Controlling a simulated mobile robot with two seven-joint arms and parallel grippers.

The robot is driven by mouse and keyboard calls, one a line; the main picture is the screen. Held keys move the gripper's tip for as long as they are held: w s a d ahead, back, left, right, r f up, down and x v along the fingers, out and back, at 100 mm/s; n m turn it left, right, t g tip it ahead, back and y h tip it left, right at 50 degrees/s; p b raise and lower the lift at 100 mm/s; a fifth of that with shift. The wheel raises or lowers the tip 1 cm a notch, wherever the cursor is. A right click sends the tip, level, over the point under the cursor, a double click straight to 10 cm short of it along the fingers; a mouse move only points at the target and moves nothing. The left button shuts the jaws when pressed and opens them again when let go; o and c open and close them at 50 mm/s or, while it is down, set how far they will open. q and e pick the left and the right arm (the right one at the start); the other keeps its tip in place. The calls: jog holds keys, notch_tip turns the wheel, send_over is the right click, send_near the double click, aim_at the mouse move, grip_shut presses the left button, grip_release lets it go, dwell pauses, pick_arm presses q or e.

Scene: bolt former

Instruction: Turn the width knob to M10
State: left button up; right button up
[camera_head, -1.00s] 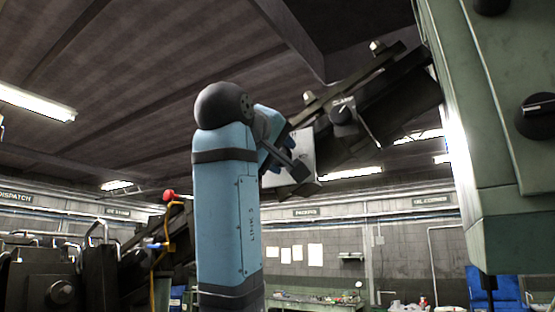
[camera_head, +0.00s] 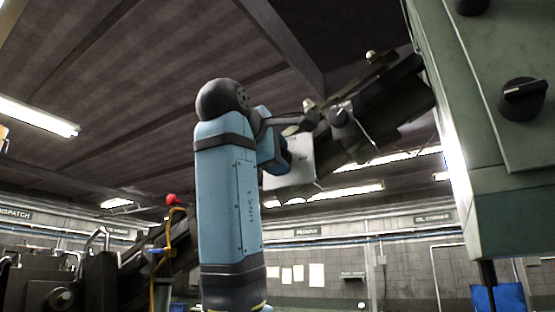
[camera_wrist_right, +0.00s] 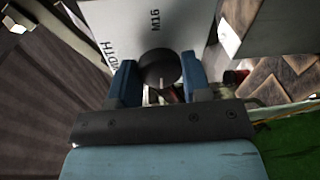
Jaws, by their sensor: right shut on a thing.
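The width knob (camera_wrist_right: 159,68) is a round dark knob on a pale plate (camera_wrist_right: 135,22), which bears the letters "WIDTH", partly hidden, and "M16" in the right wrist view. My right gripper (camera_wrist_right: 160,78) has its two blue fingers on either side of the knob and is shut on it. The knob's pointer is not clear, so its setting cannot be read. In the head view, the pale plate (camera_head: 303,162) shows behind my right gripper (camera_head: 287,153), and the knob is hidden. My left gripper is not in view.
Another black knob (camera_head: 341,115) sits close to the right of the plate, along a dark sloping machine part (camera_head: 395,100). A green cabinet (camera_head: 470,140) with a large black knob (camera_head: 523,98) stands at right. Dark machinery with a red-tipped lever (camera_head: 172,200) is at lower left.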

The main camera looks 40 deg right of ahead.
jog(key=shift+f, duration=0.15)
dwell(0.3)
jog(key=o, duration=0.9)
jog(key=b+v, duration=0.3)
jog(key=v, duration=1.1)
jog(key=shift+w, duration=0.1)
